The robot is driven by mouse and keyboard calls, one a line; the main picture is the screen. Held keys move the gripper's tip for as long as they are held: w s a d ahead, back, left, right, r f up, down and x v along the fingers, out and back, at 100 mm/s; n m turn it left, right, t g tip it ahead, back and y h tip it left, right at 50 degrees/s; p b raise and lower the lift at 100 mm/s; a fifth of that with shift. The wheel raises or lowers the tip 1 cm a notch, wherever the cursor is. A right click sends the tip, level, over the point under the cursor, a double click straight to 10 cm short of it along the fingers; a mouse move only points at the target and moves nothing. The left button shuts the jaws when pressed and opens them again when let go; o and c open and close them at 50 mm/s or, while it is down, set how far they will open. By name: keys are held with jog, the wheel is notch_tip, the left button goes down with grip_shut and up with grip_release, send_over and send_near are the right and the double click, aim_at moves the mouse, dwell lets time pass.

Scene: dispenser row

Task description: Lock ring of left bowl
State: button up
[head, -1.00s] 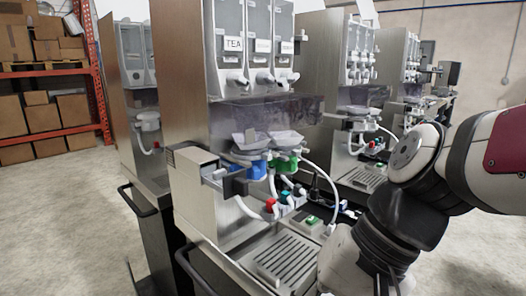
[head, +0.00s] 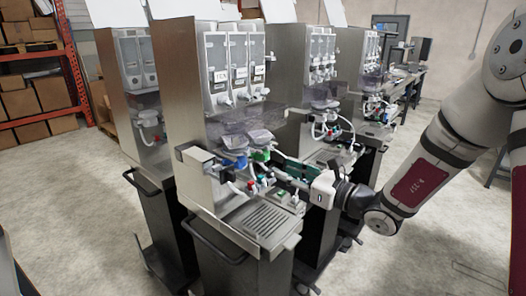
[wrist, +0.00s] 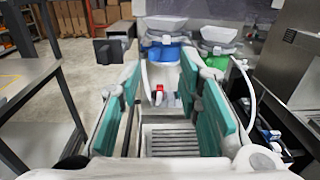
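The left bowl is a pale funnel (wrist: 163,24) with a blue ring (wrist: 166,53) under it. In the head view the blue ring (head: 240,161) sits low on the front of the nearest dispenser. The right bowl (wrist: 219,33) has a green ring (wrist: 215,61), which also shows in the head view (head: 261,155). My gripper (wrist: 160,75) has teal finger pads spread wide, with nothing between them. It points at the dispenser front from the right in the head view (head: 279,160). The blue ring appears ahead, between and beyond the fingertips; I see no contact.
A red tap (wrist: 159,94) and a pale hose hang below the blue ring. A drip tray (head: 262,217) lies beneath. A dark box on an arm (wrist: 108,51) sticks out left of the bowls. More dispensers (head: 312,75) stand behind to the right.

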send_near(249, 153)
jog(key=shift+m, duration=0.3)
jog(key=x, duration=0.8)
jog(key=shift+p, duration=0.3)
grip_shut()
